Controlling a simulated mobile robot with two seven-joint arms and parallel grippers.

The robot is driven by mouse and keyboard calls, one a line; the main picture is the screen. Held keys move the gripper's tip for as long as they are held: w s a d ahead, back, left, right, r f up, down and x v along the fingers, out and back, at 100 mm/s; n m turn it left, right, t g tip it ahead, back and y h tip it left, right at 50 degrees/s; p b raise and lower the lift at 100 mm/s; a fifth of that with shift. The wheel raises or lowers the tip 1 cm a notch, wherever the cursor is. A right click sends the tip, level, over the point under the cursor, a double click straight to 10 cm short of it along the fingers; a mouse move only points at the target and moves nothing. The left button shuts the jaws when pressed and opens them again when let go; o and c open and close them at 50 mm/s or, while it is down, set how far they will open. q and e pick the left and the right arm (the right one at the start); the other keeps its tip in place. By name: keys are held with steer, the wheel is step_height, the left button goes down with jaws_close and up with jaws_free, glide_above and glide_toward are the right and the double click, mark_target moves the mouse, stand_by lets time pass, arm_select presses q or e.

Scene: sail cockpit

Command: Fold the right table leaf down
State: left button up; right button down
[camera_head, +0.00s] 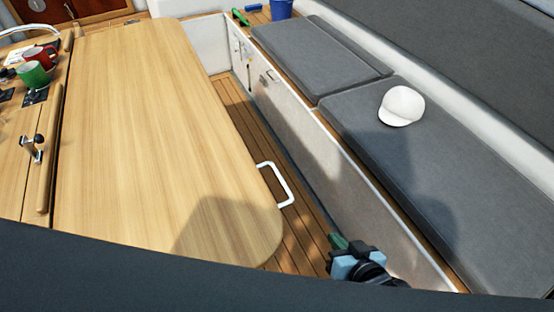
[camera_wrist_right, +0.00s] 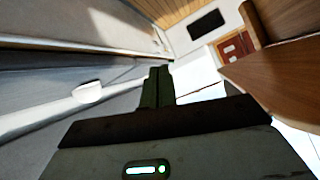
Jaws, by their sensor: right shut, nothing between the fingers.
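The right table leaf (camera_head: 150,130) is a broad pale wood panel with a rounded near corner. It is up and looks level with the table's middle part. A white handle (camera_head: 275,185) is fixed at its right edge. My right gripper (camera_head: 338,243) is low to the right of the leaf's near corner, apart from leaf and handle. Its green fingers (camera_wrist_right: 158,88) are shut together with nothing between them. In the right wrist view a wooden panel (camera_wrist_right: 275,85), probably the leaf, is at the right. My left gripper is not in view.
Grey bench cushions (camera_head: 420,170) run along the right, with a white cap (camera_head: 401,106) on them. Slatted floor (camera_head: 240,120) lies between table and bench. A green mug (camera_head: 33,74) and red mug (camera_head: 38,56) stand at left. A blue bucket (camera_head: 281,9) is at the back.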

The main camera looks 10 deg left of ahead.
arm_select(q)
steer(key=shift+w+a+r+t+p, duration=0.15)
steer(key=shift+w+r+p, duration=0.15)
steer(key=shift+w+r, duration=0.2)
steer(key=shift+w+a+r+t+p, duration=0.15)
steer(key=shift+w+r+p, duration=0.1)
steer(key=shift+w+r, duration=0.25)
arm_select(e)
steer(key=w+a+r+n+y, duration=0.1)
steer(key=a+r, duration=0.3)
steer(key=r, duration=0.7)
steer(key=w+a+r+n+y, duration=0.1)
steer(key=a+r, duration=0.4)
steer(key=r, duration=0.6)
steer(key=shift+w+a+r+n+y, duration=0.25)
steer(key=shift+w+n+y, duration=0.25)
steer(key=shift+w, duration=0.55)
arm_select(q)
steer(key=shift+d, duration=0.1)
arm_select(e)
steer(key=shift+w+a+f, duration=1)
steer(key=shift+f, duration=0.35)
steer(key=shift+w+a+f, duration=0.95)
steer(key=shift+w+f, duration=0.05)
steer(key=shift+f, duration=0.35)
steer(key=shift+w+a+f, duration=1)
steer(key=shift+f, duration=0.35)
